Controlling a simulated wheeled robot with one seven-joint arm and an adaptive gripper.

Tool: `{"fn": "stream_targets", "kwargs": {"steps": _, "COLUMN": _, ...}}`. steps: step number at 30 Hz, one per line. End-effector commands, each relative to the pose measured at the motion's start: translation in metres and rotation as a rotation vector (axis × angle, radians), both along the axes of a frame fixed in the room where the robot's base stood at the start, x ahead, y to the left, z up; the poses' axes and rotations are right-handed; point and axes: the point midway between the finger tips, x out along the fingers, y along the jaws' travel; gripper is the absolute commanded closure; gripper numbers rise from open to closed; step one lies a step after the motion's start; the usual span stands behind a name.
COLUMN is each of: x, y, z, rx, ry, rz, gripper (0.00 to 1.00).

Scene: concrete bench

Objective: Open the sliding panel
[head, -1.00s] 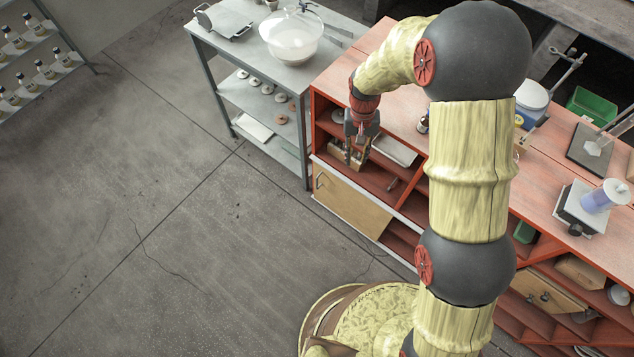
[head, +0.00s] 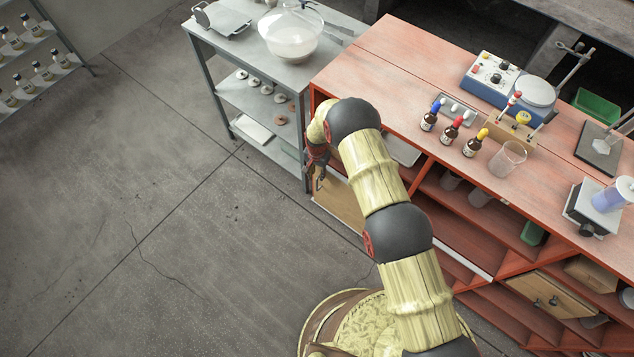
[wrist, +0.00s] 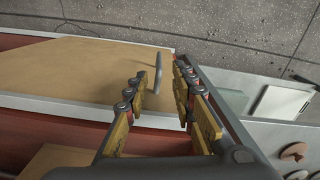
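The sliding panel (head: 340,203) is a light wooden board low in the front of the red bench, at its left end. It also fills the upper left of the wrist view (wrist: 80,70). Its grey bar handle (wrist: 159,65) stands near the panel's end. My gripper (wrist: 161,88) is open, with one finger on each side of the handle's line in the wrist view. I cannot tell whether either finger touches the handle. In the head view my gripper (head: 320,180) is at the panel's handle end, and my arm hides part of the panel.
A grey metal shelf table (head: 235,60) stands close at the left, holding a clear bowl (head: 290,38). Bottles (head: 451,133) and a glass beaker (head: 507,160) stand on the bench top. The concrete floor (head: 150,190) in front is clear.

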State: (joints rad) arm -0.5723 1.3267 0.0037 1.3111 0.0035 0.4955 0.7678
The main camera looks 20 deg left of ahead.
Motion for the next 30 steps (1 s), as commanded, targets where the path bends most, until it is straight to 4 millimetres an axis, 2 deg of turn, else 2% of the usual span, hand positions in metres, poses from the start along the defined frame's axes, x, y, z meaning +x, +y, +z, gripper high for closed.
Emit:
{"fn": "stream_targets", "kwargs": {"steps": 6, "x": -0.001, "y": -0.001, "z": -0.037, "rx": -0.002, "ry": 0.002, "rz": 0.001, "gripper": 0.74}}
{"fn": "stream_targets", "kwargs": {"steps": 12, "x": -0.001, "y": -0.001, "z": -0.061, "rx": -0.002, "ry": 0.001, "rz": 0.002, "gripper": 0.74}}
{"fn": "stream_targets", "kwargs": {"steps": 17, "x": -0.001, "y": -0.001, "z": -0.069, "rx": -0.002, "ry": 0.001, "rz": 0.002, "gripper": 0.74}}
{"fn": "stream_targets", "kwargs": {"steps": 25, "x": -0.001, "y": -0.001, "z": -0.069, "rx": -0.002, "ry": 0.001, "rz": 0.002, "gripper": 0.74}}
{"fn": "stream_targets", "kwargs": {"steps": 30, "x": -0.001, "y": -0.001, "z": -0.069, "rx": -0.002, "ry": 0.001, "rz": 0.002, "gripper": 0.84}}
